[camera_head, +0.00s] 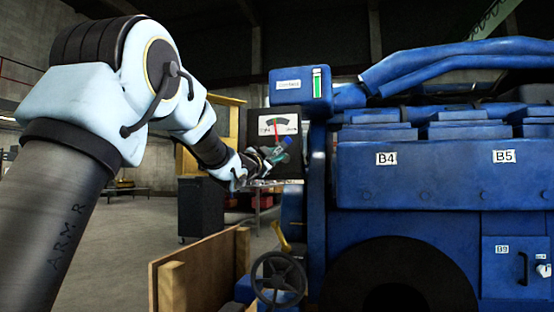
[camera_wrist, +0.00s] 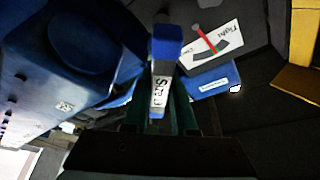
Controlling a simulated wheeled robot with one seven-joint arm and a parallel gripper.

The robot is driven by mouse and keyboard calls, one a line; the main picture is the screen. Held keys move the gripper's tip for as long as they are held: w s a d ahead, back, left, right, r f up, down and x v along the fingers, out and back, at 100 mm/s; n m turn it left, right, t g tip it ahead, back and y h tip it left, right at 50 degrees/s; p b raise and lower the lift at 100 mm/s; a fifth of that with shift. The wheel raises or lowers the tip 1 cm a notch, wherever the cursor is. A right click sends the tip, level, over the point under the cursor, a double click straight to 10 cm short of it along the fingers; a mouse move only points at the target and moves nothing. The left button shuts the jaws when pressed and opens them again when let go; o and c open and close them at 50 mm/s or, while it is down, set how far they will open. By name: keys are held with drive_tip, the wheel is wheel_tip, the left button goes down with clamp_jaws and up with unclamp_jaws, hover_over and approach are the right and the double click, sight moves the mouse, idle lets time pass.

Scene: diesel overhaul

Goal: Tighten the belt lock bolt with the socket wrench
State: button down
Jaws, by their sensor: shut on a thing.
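My gripper (camera_head: 266,158) is shut on the socket wrench, in front of the lower part of a dark gauge panel (camera_head: 257,138). In the wrist view the wrench (camera_wrist: 162,70) is a grey bar with a blue end and a white label, and it rises from between my gripper's dark green fingers (camera_wrist: 172,118). The panel has a white dial (camera_head: 279,124) with a red needle near its middle. The dial also shows in the wrist view (camera_wrist: 213,45). I cannot make out the belt lock bolt in either view.
The large blue engine (camera_head: 420,180) fills the right side. A blue box with a green bar (camera_head: 301,86) sits above the dial. A handwheel (camera_head: 278,279) and a wooden crate (camera_head: 208,273) stand below my arm. Open floor (camera_head: 135,225) lies to the left.

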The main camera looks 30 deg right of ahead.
drive_tip(key=shift+s+a, duration=0.1)
drive_tip(key=shift+s+a+r+b, duration=0.1)
drive_tip(key=shift+s+a+b, duration=1.5)
drive_tip(key=shift+s+a, duration=0.45)
drive_tip(key=shift+d, duration=0.1)
